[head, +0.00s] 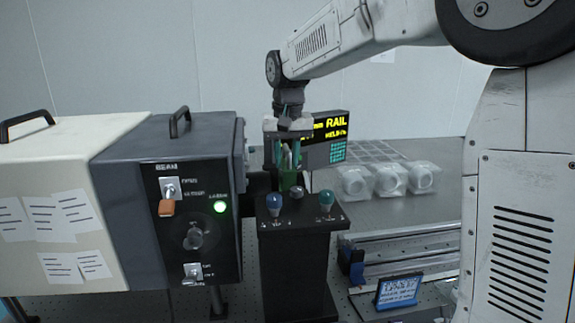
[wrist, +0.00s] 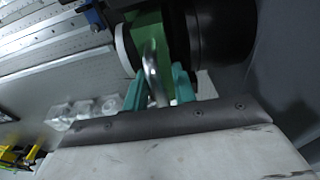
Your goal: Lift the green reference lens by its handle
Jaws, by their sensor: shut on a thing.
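The green reference lens (wrist: 149,33) shows in the wrist view as a green block with a curved metal handle (wrist: 152,65) on it. In the head view its green body (head: 290,181) is partly hidden behind a black stand. My gripper (head: 287,158) points down from above, and its teal fingers (wrist: 158,80) are on either side of the handle, shut on it. The lens sits between a white-rimmed round part (wrist: 123,47) and a large black cylinder (wrist: 225,32) in the wrist view. I cannot tell whether it is raised.
A dark grey box (head: 150,190) with a BEAM panel stands left. A black stand (head: 295,262) with blue and teal knobs is in front. A display (head: 328,140) is behind. Several wrapped round parts (head: 388,179) lie right, beyond a metal rail (head: 405,240) and small blue sign (head: 398,290).

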